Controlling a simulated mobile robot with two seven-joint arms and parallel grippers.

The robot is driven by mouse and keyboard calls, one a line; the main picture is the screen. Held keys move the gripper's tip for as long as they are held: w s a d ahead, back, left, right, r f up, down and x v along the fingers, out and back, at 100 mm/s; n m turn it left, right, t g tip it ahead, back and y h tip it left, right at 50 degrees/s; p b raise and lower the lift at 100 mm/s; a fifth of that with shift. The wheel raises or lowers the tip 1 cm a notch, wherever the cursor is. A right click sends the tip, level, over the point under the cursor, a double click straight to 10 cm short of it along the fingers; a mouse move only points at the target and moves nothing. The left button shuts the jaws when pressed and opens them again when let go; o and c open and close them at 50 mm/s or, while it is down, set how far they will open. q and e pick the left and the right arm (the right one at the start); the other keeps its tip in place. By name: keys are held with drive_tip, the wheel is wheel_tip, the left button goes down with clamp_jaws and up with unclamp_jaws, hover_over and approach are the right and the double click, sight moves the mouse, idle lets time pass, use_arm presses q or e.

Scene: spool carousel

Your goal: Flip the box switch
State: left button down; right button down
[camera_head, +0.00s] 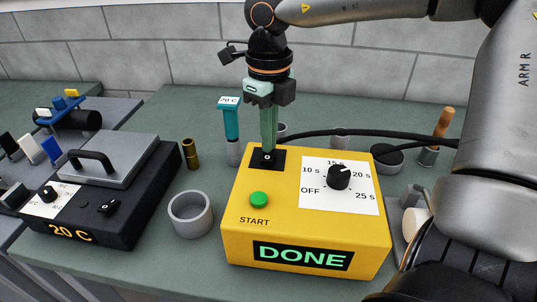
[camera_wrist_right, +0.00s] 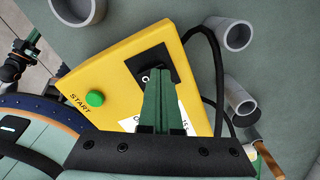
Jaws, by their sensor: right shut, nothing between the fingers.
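The yellow box (camera_head: 237,214) stands on the bench with a lit display (camera_head: 300,256) reading DONE, a green START button (camera_head: 259,199) and a timer dial (camera_head: 339,177). Its box switch (camera_head: 259,165) is a black plate with a small white "O" mark, at the back left of the top. My right gripper (camera_head: 268,150) is shut and empty, pointing down with its fingertips at the switch. Contact cannot be told. In the right wrist view the shut fingers (camera_wrist_right: 160,80) cover part of the switch plate (camera_wrist_right: 150,59). The rocker's position is hidden. My left gripper is not in view.
A black heater box (camera_head: 130,205) showing 20 C stands to the left, with a grey ring (camera_head: 190,213) between. A black cable (camera_head: 400,135) runs behind the box.

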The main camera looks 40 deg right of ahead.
drive_tip(key=shift+f, duration=0.15)
drive_tip(key=shift+r+p, duration=2.5)
drive_tip(key=shift+r, duration=1.1)
drive_tip(key=shift+f, duration=0.1)
